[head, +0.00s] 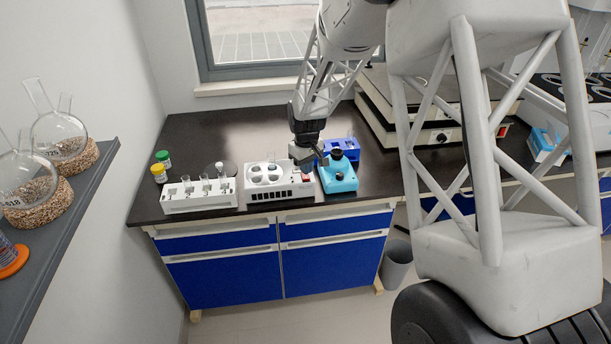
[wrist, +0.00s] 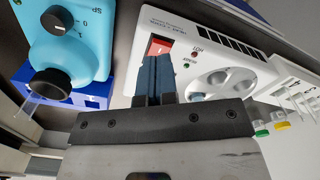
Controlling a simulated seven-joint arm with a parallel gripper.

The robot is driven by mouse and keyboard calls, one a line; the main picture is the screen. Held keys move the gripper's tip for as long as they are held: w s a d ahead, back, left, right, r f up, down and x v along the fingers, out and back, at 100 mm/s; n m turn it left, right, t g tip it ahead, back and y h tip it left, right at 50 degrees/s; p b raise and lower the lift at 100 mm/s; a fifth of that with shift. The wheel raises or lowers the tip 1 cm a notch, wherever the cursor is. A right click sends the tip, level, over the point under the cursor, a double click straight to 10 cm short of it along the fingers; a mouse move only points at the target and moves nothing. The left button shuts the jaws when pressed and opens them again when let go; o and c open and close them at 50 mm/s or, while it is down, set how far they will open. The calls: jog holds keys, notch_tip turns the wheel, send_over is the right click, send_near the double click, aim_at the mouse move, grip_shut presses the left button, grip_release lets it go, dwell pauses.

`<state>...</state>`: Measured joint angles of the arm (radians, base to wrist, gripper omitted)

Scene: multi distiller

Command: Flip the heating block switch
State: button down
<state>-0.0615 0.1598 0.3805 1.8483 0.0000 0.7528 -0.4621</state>
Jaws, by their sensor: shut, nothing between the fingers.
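The heating block (head: 276,194) is a white box with round wells on top, on the dark bench in the head view. It also shows in the wrist view (wrist: 215,40), with a red rocker switch (wrist: 158,46) near its end. My gripper (wrist: 155,62) is shut and empty. Its fingertips are at the lower edge of the red switch in the wrist view, covering part of it; I cannot tell whether they touch. In the head view my gripper (head: 318,160) is over the right end of the block. The switch's position is hard to tell.
A cyan device (head: 338,178) with black knobs stands close to the block's right side, with a blue rack (head: 343,143) behind it. A white tube rack (head: 200,202) is at the left. Bottles with yellow (head: 158,170) and green (head: 162,156) caps stand behind it. The bench back is clear.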

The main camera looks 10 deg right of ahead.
aim_at(306, 177)
jog(key=shift+f, duration=1.1)
dwell(1.1)
jog(key=shift+r, duration=3.5)
jog(key=s+d+r+m+t, duration=0.1)
jog(key=s+d+r+m, duration=0.1)
jog(key=s+r, duration=0.65)
jog(key=s+d+r+m, duration=0.1)
jog(key=s+r, duration=0.5)
jog(key=s, duration=0.6)
jog(key=s+d+r+m+t, duration=0.1)
jog(key=s+d+r+m, duration=0.1)
jog(key=s, duration=2.1)
jog(key=shift+r+m+t, duration=0.15)
jog(key=shift+m+t, duration=0.15)
jog(key=shift+m, duration=0.3)
